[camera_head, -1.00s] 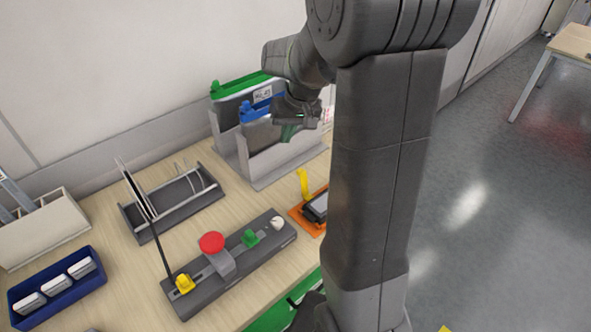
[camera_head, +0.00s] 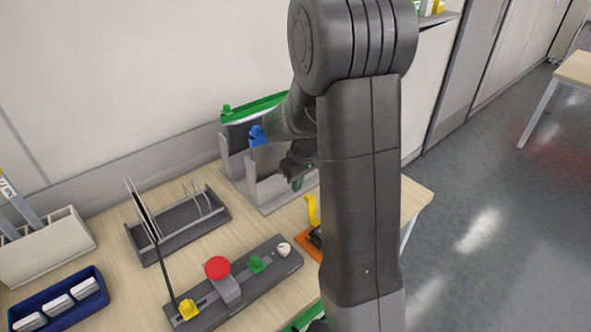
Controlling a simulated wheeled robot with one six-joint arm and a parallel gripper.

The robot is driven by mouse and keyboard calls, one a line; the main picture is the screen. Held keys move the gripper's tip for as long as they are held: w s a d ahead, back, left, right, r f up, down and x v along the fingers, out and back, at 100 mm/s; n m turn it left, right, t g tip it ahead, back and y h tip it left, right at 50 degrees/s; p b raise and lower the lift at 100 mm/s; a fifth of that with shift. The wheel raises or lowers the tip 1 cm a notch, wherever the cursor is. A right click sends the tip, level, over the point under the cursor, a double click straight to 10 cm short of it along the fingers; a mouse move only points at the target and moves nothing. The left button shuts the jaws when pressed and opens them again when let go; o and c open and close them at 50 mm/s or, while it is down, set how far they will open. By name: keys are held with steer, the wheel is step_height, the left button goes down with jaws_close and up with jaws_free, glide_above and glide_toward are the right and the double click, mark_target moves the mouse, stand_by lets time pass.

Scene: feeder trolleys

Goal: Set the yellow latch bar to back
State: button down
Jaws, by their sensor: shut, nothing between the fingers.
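Two yellow parts could be the latch bar, and I cannot tell which it is. One is a small yellow block (camera_head: 187,309) at the near left end of the grey control panel (camera_head: 208,319). The other is an upright yellow piece (camera_head: 312,210) by the orange base (camera_head: 303,246), partly hidden behind my arm. My gripper (camera_head: 297,184) is small and dark in the view, in front of the grey holder, above and left of the upright yellow piece. It is shut and empty, apart from both yellow parts.
The panel also carries a red button (camera_head: 217,267), a green knob (camera_head: 256,264) and a white knob (camera_head: 284,248). A dark rod rises by the yellow block. A grey rack (camera_head: 160,258), blue tray (camera_head: 92,309) and holder with green and blue-topped pieces (camera_head: 268,211) stand around.

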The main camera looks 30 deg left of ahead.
mark_target(307, 195)
steer(key=shift+s+d+r, duration=0.15)
steer(key=shift+s+d, duration=0.15)
steer(key=shift+d, duration=0.3)
steer(key=shift+s+d+r, duration=0.15)
steer(key=shift+s+d, duration=0.1)
steer(key=shift+d, duration=0.35)
steer(key=shift+d, duration=0.1)
steer(key=shift+s+d+r, duration=0.2)
steer(key=shift+d, duration=0.25)
steer(key=shift+s+d+r, duration=0.2)
steer(key=shift+d, duration=0.2)
steer(key=shift+r, duration=0.1)
steer(key=shift+r+p, duration=0.5)
steer(key=shift+r, duration=0.45)
step_height(307, 195, up, 13)
steer(key=s+d, duration=0.1)
steer(key=d, duration=0.1)
steer(key=shift+d+b, duration=0.2)
steer(key=shift+b, duration=0.2)
